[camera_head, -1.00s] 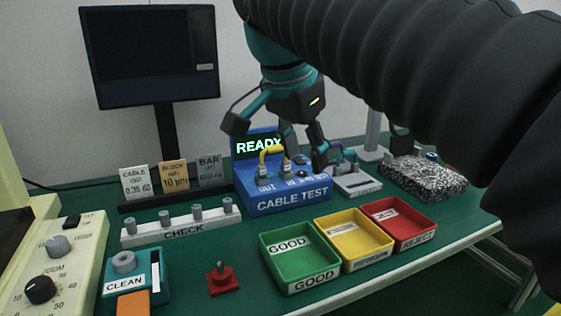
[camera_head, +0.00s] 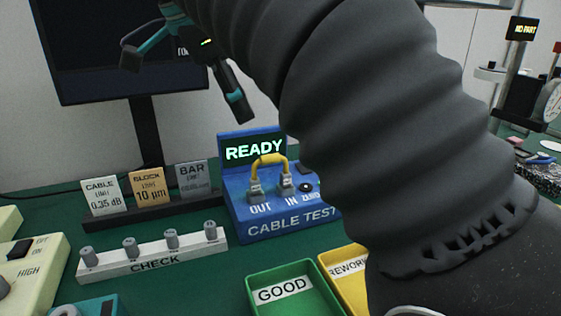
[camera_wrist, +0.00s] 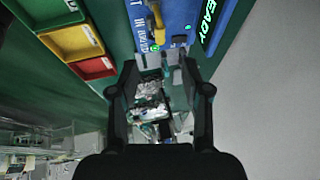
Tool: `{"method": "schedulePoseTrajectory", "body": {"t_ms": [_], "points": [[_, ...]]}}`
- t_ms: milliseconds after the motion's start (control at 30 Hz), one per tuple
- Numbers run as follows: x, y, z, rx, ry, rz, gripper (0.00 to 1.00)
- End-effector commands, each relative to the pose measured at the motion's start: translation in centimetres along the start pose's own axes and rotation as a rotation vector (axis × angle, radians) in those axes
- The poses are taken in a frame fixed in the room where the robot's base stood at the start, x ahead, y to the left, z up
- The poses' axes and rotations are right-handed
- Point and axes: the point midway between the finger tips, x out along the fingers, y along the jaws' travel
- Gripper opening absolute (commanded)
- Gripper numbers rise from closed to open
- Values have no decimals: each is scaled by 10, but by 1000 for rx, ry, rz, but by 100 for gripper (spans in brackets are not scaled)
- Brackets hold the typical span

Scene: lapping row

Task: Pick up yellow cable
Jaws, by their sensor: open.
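The yellow cable (camera_head: 268,160) is a short arch with a grey plug at each end. Its plugs stand in the OUT and IN sockets of the blue cable tester (camera_head: 285,228), whose screen reads READY. My gripper (camera_head: 184,88) is open, above and left of the cable in the head view, in front of the dark monitor and apart from the cable. In the wrist view my gripper (camera_wrist: 160,70) has its fingers spread with nothing held between them. The yellow cable (camera_wrist: 156,14) shows partly at the top edge there, beyond the fingertips.
The green GOOD tray (camera_head: 290,285) and yellow REWORK tray (camera_head: 340,268) stand in front of the tester. My arm hides the right side. A white CHECK rack (camera_head: 155,257) and label cards (camera_head: 148,186) stand left. The monitor (camera_head: 100,60) rises behind.

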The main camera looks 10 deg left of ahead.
Motion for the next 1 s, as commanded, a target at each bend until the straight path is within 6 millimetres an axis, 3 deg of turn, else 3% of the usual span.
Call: {"method": "schedulePoseTrajectory", "body": {"t_ms": [167,500,767,1000], "points": [[19,0,-6,11,4,7,48],[78,0,-11,23,6,11,48],[94,0,-10,20,4,10,48],[126,2,-8,19,4,11,48]]}}
